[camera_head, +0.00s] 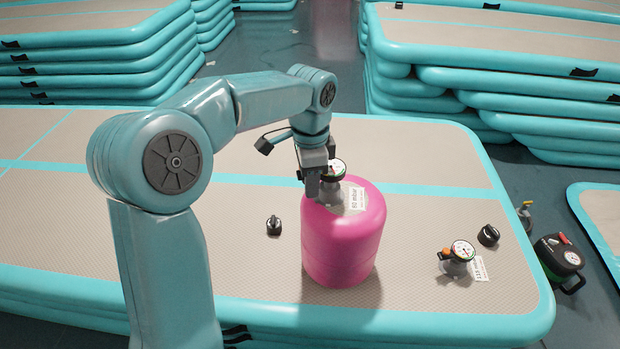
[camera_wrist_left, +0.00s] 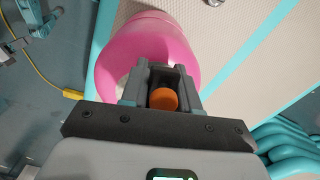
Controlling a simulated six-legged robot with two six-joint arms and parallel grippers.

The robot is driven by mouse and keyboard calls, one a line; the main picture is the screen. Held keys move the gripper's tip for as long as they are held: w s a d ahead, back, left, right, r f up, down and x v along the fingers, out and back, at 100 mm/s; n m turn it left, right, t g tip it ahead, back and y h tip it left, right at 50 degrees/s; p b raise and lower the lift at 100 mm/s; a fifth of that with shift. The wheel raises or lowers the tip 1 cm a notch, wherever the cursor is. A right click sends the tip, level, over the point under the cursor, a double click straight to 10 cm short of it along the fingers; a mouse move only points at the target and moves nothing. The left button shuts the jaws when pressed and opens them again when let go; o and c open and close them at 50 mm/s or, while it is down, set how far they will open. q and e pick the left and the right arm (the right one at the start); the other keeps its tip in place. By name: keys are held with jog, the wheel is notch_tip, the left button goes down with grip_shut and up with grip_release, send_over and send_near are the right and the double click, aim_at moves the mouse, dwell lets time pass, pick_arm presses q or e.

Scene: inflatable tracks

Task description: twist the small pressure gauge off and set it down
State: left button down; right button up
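A pink canister (camera_head: 343,235) stands upright on the large teal-edged mat. A small round pressure gauge (camera_head: 337,167) with a white dial sits on its grey valve, partly behind my left gripper. My left gripper (camera_head: 314,186) points down at the left side of the valve. In the left wrist view, its fingers (camera_wrist_left: 160,84) are on either side of an orange knob (camera_wrist_left: 163,99), over the pink canister (camera_wrist_left: 125,50). I cannot tell whether the fingers press on the knob. My right gripper is not in view.
On the inflatable mat (camera_head: 240,175), a second valve with a gauge (camera_head: 462,251) and an orange knob stands at the right. A black knob (camera_head: 488,235) lies behind it, another (camera_head: 274,225) left of the canister. A dark pump-like device (camera_head: 560,258) is beyond the mat's right edge.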

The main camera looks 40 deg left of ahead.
pick_arm(q)
jog(key=n, duration=0.1)
jog(key=d+n, duration=0.1)
jog(key=shift+s+n, duration=0.2)
jog(key=shift+n, duration=0.2)
jog(key=shift+s+d+n, duration=0.1)
jog(key=shift+d+n, duration=0.3)
jog(key=shift+n, duration=0.8)
jog(key=shift+d+n+p, duration=0.3)
jog(key=shift+n+p, duration=0.15)
jog(key=shift+n, duration=0.35)
jog(key=n, duration=0.1)
jog(key=d+n, duration=0.1)
jog(key=n, duration=0.1)
jog(key=shift+d+n, duration=0.1)
jog(key=shift+n, duration=0.2)
jog(key=shift+w+d+r+n+p, duration=0.1)
jog(key=shift+w+d+n+p, duration=0.2)
jog(key=shift+n+p, duration=0.45)
jog(key=n, duration=0.3)
jog(key=shift+w+d, duration=0.2)
jog(key=shift+d, duration=0.2)
